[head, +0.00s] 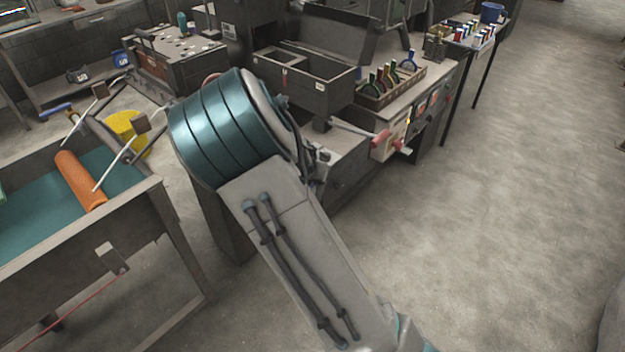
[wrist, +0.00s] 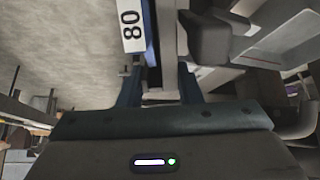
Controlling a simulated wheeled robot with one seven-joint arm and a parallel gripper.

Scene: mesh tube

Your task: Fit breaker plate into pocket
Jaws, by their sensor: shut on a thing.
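The rest of the plate runs out of the top of that view. In the head view my arm hides the gripper and the held plate. Several plates with coloured ring handles (head: 388,78) stand in a wooden rack (head: 398,92) on the bench. I cannot make out the pocket; a dark machine (head: 318,100) with an open box top stands just beyond my arm.
Red-ended handles (head: 381,137) stick out from the bench front near my arm. At left is a trough (head: 130,205) with an orange roll (head: 80,180). A side table (head: 468,38) with small coloured items stands at the back. The floor at right is clear.

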